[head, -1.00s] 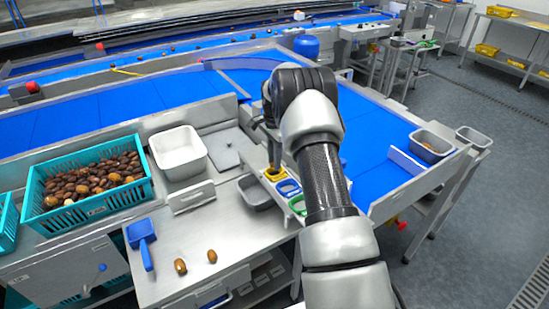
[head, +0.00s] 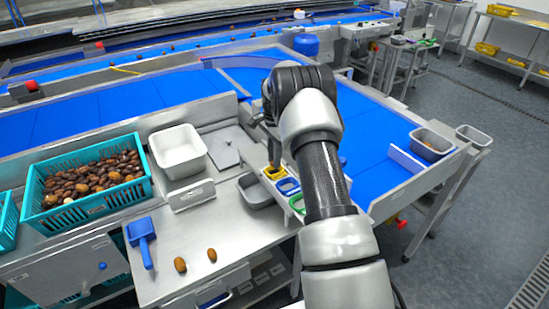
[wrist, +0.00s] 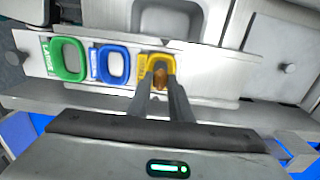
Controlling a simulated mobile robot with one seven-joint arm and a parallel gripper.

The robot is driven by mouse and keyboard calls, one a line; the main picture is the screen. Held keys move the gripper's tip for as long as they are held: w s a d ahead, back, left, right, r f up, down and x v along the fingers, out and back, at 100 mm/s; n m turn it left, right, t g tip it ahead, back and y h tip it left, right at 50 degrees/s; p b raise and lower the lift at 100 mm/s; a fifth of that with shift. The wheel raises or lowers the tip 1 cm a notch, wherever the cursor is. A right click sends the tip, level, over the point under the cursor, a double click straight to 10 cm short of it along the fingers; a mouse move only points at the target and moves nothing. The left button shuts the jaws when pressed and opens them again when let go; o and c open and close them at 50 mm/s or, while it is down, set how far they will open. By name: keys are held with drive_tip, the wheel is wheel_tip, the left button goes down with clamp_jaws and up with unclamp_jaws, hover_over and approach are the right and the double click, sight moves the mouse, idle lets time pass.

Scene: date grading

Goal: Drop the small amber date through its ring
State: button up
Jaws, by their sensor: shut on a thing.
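The small amber date (wrist: 159,78) is held between the two fingertips of my gripper (wrist: 160,84). In the wrist view it shows over the opening of the yellow ring (wrist: 170,61); how high it is above or within the ring I cannot tell. The blue ring (wrist: 97,64) and the green ring (wrist: 54,58), labelled LARGE, are to its left on the same pale plate. In the head view my gripper (head: 273,160) points down at the yellow ring (head: 279,176), and the date itself is hard to make out.
A grey tray (head: 248,181) stands beside the ring plate. Two loose dates (head: 180,265) lie on the steel table near a blue scoop (head: 141,230). A teal crate (head: 34,206) full of dates and a white tub (head: 165,138) stand to the left. A blue conveyor (head: 372,190) is on the right.

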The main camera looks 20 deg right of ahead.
idle(0.3)
drive_tip(key=o, duration=0.8)
drive_tip(key=shift+c, duration=0.2)
drive_tip(key=shift+r, duration=0.1)
idle(0.4)
drive_tip(key=shift+r+p, duration=1.6)
drive_tip(key=shift+r, duration=1.3)
